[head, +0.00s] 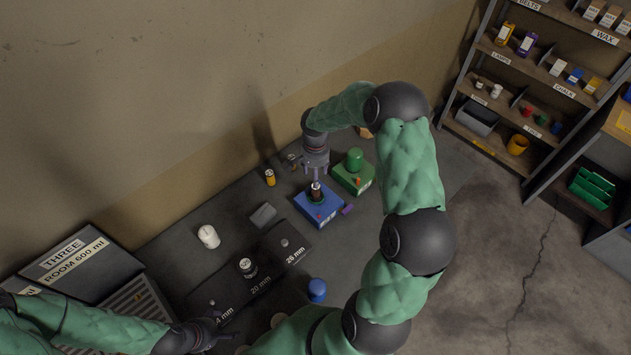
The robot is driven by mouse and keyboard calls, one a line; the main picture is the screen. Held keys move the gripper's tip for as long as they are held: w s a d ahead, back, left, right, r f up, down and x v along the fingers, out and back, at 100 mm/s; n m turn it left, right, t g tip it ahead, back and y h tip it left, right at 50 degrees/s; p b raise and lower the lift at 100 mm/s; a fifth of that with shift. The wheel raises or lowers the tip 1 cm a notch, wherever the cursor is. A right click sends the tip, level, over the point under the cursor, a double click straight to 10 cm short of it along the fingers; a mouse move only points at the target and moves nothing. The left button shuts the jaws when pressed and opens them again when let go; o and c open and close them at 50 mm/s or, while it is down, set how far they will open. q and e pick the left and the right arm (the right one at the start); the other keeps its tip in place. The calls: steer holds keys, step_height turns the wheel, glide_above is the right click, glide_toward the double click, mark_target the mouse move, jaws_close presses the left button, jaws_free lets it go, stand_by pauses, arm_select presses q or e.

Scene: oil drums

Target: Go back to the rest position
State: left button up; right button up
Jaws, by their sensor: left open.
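My left gripper (216,329) is at the bottom left, at the near edge of the grey worktop (185,262). It is open, and I see nothing between its fingers. My right arm loops up the right side, and its gripper (316,174) points down over a blue box (318,208). A small dark cylinder (316,191) stands on that box just below the right fingertips. I cannot tell whether those fingers touch it or are shut.
A green box (353,179) stands beside the blue one. A dark board (275,262) marked in mm, a white cylinder (208,236) and a blue drum (317,290) share the worktop. A wall lies behind; shelves (545,75) stand right. Floor between is clear.

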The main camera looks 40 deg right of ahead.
steer(key=shift+r, duration=1.35)
